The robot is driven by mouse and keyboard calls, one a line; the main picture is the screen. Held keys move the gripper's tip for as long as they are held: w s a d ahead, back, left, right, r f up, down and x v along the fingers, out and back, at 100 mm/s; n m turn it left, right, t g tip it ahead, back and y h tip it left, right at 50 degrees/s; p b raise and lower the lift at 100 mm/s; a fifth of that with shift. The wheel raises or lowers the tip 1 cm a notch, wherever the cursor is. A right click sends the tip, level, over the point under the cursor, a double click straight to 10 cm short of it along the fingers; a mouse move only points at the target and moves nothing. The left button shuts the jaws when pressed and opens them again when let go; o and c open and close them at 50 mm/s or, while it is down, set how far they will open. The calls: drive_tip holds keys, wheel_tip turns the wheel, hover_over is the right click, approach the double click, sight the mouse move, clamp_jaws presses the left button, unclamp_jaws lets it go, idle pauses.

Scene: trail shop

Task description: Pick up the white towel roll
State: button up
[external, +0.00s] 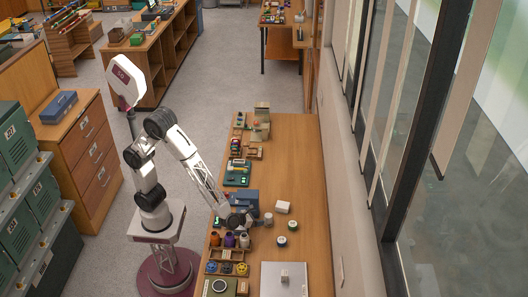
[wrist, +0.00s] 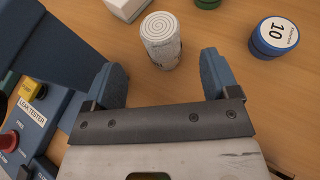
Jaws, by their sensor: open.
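The white towel roll (wrist: 161,41) stands upright on the wooden table in the wrist view, its spiral end facing up. My gripper (wrist: 165,80) is open and empty, its two blue fingers apart. The roll is just beyond the fingertips, roughly in line with the gap between them, not between the fingers. In the external view my gripper (external: 240,222) is low over the table, and a small pale shape that may be the roll (external: 268,218) is just right of it.
A blue leak tester (wrist: 35,112) with a red button is close on the left. A white box (wrist: 127,7) stands behind the roll. A blue round tin marked 10 (wrist: 274,37) is to the right.

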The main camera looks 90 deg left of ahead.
sight(268, 215)
drive_tip(key=shift+w+a, duration=0.1)
drive_tip(key=shift+x, duration=1.2)
drive_tip(key=shift+x, duration=2.6)
drive_tip(key=c, duration=1)
drive_tip(key=shift+c, duration=0.2)
drive_tip(key=shift+r, duration=0.15)
wheel_tip(268, 215, up, 28)
